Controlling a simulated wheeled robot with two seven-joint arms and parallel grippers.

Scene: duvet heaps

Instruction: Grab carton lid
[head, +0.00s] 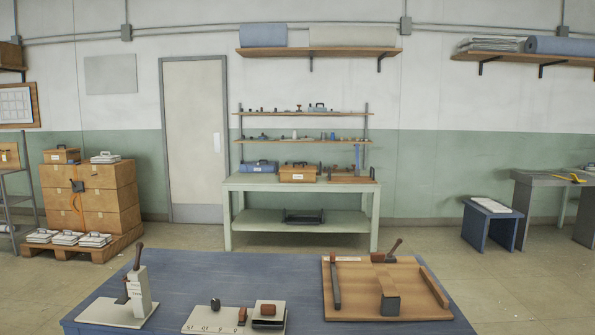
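No gripper and no arm of mine shows in the head view. Brown carton-like boxes (88,195) are stacked on a wooden pallet at the left. A small brown labelled box (61,155) sits on top of the stack. Another brown labelled box (298,174) stands on the pale green workbench (303,186) at the back. I cannot tell which piece is the carton lid; no loose lid is clearly visible.
A blue table (200,266) stands close in front, with a white stand (140,290), a white plate with small blocks (212,318) and a wooden board with tools (352,270). A blue stool (490,222) stands at the right. Floor shows between the table and workbench.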

